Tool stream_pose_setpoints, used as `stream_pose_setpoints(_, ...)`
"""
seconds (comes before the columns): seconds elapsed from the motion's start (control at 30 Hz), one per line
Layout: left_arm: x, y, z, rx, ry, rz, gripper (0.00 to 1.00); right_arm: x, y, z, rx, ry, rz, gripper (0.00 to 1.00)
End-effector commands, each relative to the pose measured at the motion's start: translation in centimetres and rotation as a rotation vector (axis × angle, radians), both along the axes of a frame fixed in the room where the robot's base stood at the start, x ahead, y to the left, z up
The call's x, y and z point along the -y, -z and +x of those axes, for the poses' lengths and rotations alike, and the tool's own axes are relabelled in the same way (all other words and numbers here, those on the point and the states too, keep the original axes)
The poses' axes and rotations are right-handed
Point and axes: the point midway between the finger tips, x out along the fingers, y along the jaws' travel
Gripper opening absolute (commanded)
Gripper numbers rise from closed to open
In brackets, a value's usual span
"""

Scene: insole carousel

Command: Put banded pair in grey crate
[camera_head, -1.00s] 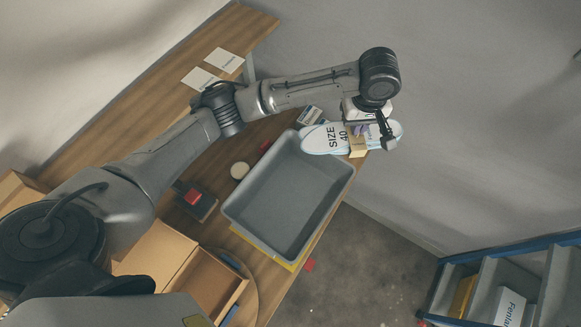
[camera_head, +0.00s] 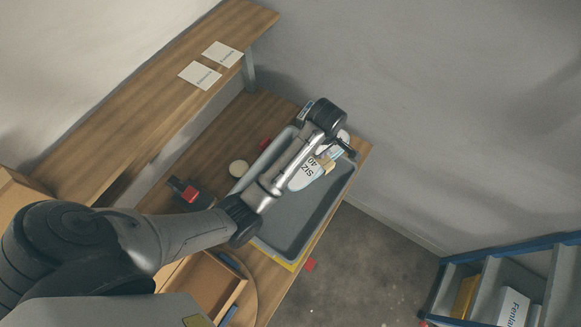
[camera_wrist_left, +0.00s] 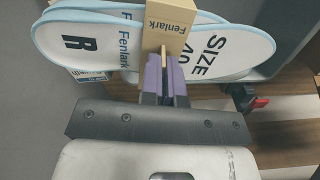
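The banded pair is two pale blue-edged insoles (camera_head: 304,176) marked SIZE 40, held together by a tan Fenlark band (camera_wrist_left: 167,28). In the left wrist view the purple fingers of my left gripper (camera_wrist_left: 166,75) are closed at the band. In the head view my left gripper (camera_head: 342,150) and the pair are over the far end of the grey crate (camera_head: 297,220). My forearm hides part of the crate. I cannot tell how high the pair is above its floor. My right gripper is not in view.
Two white cards (camera_head: 200,75) lie on the shelf. A blue-framed rack stands at right.

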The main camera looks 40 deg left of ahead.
Motion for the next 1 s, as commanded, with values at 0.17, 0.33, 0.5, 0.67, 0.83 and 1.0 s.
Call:
stream_pose_setpoints(0.17, -0.8, 4.2, -2.5, -0.008, -0.086, -0.002, 0.00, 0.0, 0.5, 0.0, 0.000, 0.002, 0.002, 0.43)
stream_pose_setpoints(0.33, -1.5, 8.4, -5.5, -0.009, -0.175, -0.001, 0.00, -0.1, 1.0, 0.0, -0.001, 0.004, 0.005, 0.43)
stream_pose_setpoints(0.5, -2.0, 11.6, -8.3, -0.005, -0.241, 0.000, 0.00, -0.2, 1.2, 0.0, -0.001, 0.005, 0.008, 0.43)
stream_pose_setpoints(0.67, -2.2, 13.3, -9.8, -0.003, -0.271, 0.001, 0.00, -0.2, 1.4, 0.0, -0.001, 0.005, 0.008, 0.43)
stream_pose_setpoints(0.83, -2.3, 16.0, -10.3, -0.005, -0.280, 0.003, 0.00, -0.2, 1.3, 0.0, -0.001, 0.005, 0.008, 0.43)
stream_pose_setpoints(1.0, -2.3, 18.4, -10.2, -0.002, -0.280, 0.003, 0.00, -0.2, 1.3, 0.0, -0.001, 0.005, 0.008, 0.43)
